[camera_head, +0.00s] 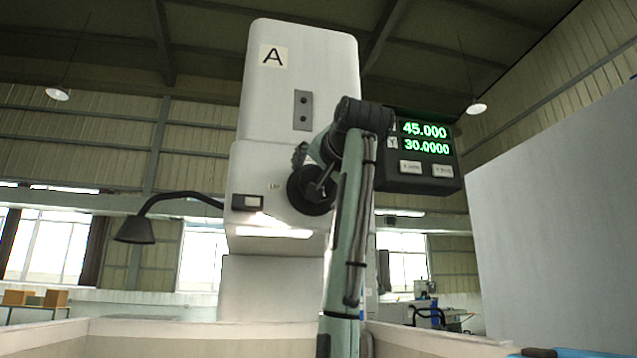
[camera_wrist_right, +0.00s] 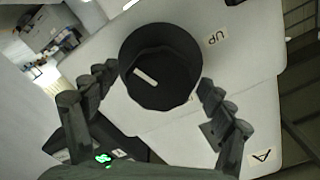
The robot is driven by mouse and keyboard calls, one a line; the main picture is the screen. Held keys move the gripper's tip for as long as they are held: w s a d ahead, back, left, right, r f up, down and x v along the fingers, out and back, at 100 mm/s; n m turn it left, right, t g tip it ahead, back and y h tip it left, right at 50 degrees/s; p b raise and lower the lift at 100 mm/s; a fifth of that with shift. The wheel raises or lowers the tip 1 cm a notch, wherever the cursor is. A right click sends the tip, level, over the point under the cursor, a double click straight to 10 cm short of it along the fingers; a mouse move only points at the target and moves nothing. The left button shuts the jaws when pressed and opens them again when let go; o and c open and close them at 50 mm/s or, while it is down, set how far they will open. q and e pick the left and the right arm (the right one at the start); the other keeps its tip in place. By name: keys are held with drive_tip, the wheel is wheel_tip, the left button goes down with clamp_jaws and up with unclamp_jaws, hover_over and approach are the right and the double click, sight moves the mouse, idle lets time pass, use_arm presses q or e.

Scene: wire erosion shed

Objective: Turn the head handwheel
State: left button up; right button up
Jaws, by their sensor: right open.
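The head handwheel (camera_head: 306,198) is a dark round wheel on the lower front of the white machine head (camera_head: 297,95), partly hidden by my right arm. In the right wrist view the handwheel (camera_wrist_right: 160,68) is a black many-sided knob with a pale bar mark. My right gripper (camera_head: 314,172) is at the wheel, its arm rising from below. In the wrist view my right gripper (camera_wrist_right: 157,88) is open, with one finger on each side of the knob. I cannot tell whether the fingers touch it. My left gripper is not in view.
A readout box (camera_head: 425,150) with green numbers hangs right of the head, close to my right arm. A black lamp (camera_head: 135,228) sticks out to the left. A large grey panel (camera_head: 560,210) stands at the right. A pale tank wall (camera_head: 190,335) crosses the bottom.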

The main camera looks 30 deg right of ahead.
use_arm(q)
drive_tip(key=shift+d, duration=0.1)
use_arm(e)
drive_tip(key=v, duration=1.2)
